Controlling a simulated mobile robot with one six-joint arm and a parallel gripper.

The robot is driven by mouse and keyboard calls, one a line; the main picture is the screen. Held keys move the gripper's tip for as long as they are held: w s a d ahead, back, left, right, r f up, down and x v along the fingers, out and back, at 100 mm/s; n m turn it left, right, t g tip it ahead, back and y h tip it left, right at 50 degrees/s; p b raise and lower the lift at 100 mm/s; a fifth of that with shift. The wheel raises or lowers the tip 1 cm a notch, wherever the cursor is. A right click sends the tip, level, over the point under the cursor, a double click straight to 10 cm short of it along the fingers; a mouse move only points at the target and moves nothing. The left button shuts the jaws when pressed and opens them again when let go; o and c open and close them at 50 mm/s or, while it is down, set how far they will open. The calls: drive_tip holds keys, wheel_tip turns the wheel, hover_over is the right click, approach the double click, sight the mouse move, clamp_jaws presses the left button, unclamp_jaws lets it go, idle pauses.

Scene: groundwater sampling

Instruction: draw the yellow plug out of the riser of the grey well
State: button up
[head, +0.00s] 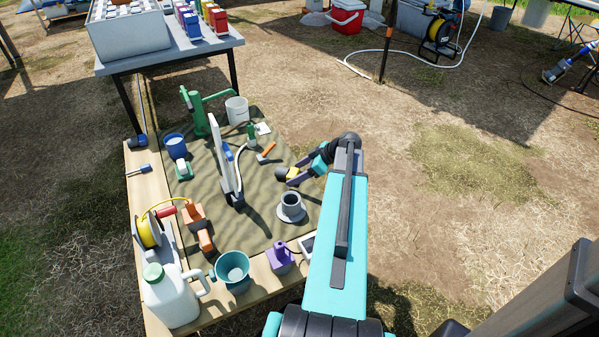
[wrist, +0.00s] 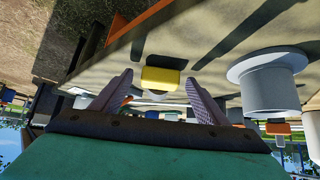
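The grey well (head: 291,203) stands on the mat as a short grey riser on a round flange, with a dark opening at its top. In the wrist view its riser (wrist: 271,85) is at the right and appears upside down. The yellow plug (head: 288,173) is apart from that riser, behind it in the head view, with a dark part beside it. It also shows in the wrist view (wrist: 162,78), between my fingertips, with a gap visible on the left. My gripper (head: 294,174) is low and reaches left, its fingers spread around the plug; contact is unclear.
A white upright panel (head: 224,158) stands left of the gripper. An orange-handled tool (head: 267,152) lies behind it. A purple device (head: 279,257) and a teal bucket (head: 232,271) are at the front. Bare ground lies to the right.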

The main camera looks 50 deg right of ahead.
drive_tip(key=shift+r, duration=0.1)
drive_tip(key=shift+s+d+r, duration=0.2)
drive_tip(key=shift+s+r, duration=0.15)
drive_tip(key=shift+r, duration=0.05)
drive_tip(key=p+v, duration=0.3)
drive_tip(key=v, duration=0.9)
drive_tip(key=shift+s+r, duration=0.15)
idle(0.5)
drive_tip(key=shift+r, duration=0.1)
